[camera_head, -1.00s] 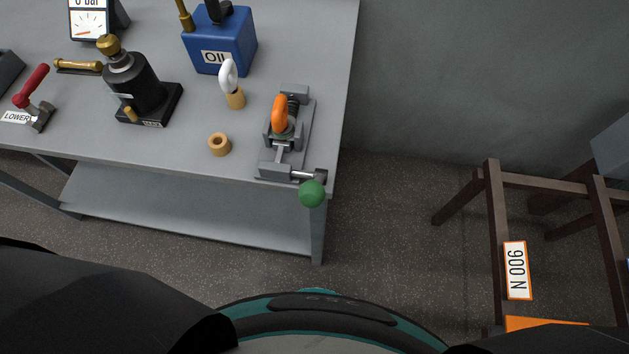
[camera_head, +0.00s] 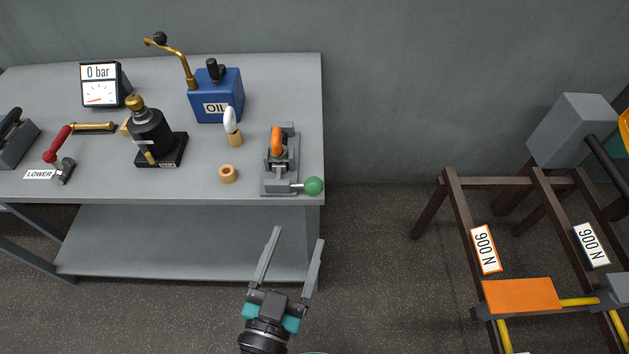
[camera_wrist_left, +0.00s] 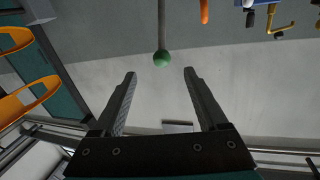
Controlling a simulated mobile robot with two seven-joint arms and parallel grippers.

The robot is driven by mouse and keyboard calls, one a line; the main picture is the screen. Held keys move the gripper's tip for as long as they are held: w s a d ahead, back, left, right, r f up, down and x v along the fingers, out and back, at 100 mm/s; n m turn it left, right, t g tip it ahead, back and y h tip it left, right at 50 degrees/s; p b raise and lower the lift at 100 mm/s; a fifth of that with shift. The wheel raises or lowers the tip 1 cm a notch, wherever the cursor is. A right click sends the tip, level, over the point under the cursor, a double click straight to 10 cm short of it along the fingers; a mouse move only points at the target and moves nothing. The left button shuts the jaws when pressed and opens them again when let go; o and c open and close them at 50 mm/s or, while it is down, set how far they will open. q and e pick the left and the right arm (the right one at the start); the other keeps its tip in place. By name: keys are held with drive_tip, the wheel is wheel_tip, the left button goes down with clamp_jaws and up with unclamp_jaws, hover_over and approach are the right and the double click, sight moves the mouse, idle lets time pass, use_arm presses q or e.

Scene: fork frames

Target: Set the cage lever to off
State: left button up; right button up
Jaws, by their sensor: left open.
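A grey clamp-like fixture (camera_head: 279,180) stands at the right front corner of the bench. It has an orange loop (camera_head: 277,141) and a short rod ending in a green ball (camera_head: 313,186) that points right, past the bench's edge. The green ball (camera_wrist_left: 161,58) also shows in the left wrist view, beyond my fingertips and between them. A red-handled lever (camera_head: 57,145) stands by a LOWER label at the left. No label reading cage or off is legible. My left gripper (camera_head: 297,236) is open and empty, in front of the bench, apart from the ball. My right gripper is out of view.
A brown frame (camera_head: 459,215) stands right. Floor between is clear.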

sight(314, 185)
use_arm(q)
drive_tip(key=x, duration=1)
drive_tip(key=r+x, duration=0.1)
drive_tip(key=x, duration=0.4)
drive_tip(key=shift+w, duration=0.1)
drive_tip(key=shift+r, duration=0.1)
drive_tip(key=shift+c, duration=0.3)
clamp_jaws()
idle(0.7)
